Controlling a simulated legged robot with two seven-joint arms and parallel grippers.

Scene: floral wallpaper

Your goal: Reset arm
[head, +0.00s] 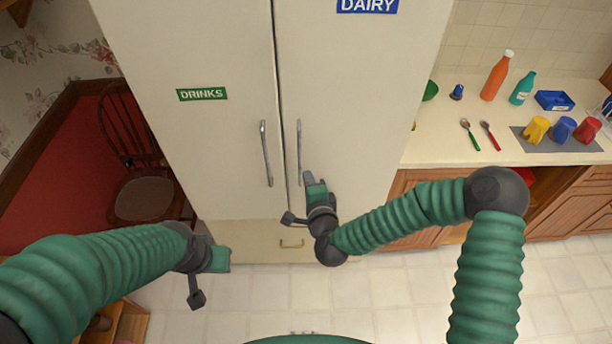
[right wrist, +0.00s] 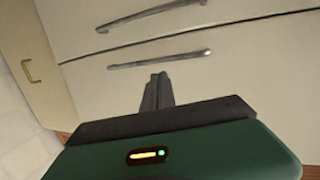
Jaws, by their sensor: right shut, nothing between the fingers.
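My right gripper (head: 308,178) is in front of the fridge, just below the lower end of the right door's handle (head: 299,150). In the right wrist view its fingers (right wrist: 157,92) are together with nothing between them, and both door handles show beyond them. Whether the fingertips touch the door is hard to tell. My left gripper (head: 222,258) is low at the left, in front of the fridge's lower left corner. Its fingers are too small and turned away to tell if they are open.
The white fridge (head: 220,150) has both doors shut, with DRINKS and DAIRY labels. A drawer (head: 262,240) lies below. The counter (head: 450,145) at right holds bottles, spoons and several cups (head: 562,128). A wooden chair (head: 145,200) stands at left. The floor (head: 270,290) ahead is clear.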

